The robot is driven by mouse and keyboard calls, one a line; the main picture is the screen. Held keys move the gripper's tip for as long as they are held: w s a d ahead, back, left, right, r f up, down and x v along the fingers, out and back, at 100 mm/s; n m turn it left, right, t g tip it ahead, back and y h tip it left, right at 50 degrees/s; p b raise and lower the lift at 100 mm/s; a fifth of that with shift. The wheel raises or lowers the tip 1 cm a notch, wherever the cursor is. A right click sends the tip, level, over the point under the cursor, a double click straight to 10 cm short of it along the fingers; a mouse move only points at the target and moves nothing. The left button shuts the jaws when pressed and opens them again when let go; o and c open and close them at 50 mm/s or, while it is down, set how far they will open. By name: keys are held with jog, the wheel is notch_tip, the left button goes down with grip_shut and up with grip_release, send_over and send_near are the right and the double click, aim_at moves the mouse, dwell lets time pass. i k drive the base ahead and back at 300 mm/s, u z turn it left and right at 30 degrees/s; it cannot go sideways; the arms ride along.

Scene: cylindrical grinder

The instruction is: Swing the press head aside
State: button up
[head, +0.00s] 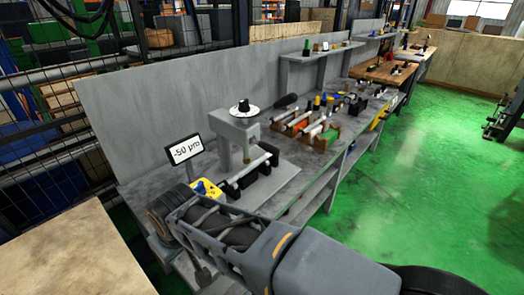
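The press head (238,128) is a grey block at the top of a grey upright on the workbench, in the middle left of the head view. A white dial with a black knob (243,106) sits on top of it. A dark handle (286,101) shows just right of the dial. Below the head, a light-coloured shaft (250,172) lies across black supports. My arm crosses the lower foreground, in front of the bench's near end. My gripper's fingers do not show, so I see no contact with the press head.
A yellow item (205,188) lies near my arm. Farther along the grey bench (290,195) are several shafts on stands and small tools. A grey panel (180,85) backs the bench. Green floor (425,155) is open on the right.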

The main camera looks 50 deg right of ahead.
aim_at(221, 122)
jog(key=k, duration=0.65)
jog(key=z, duration=0.95)
jog(key=i, duration=0.5)
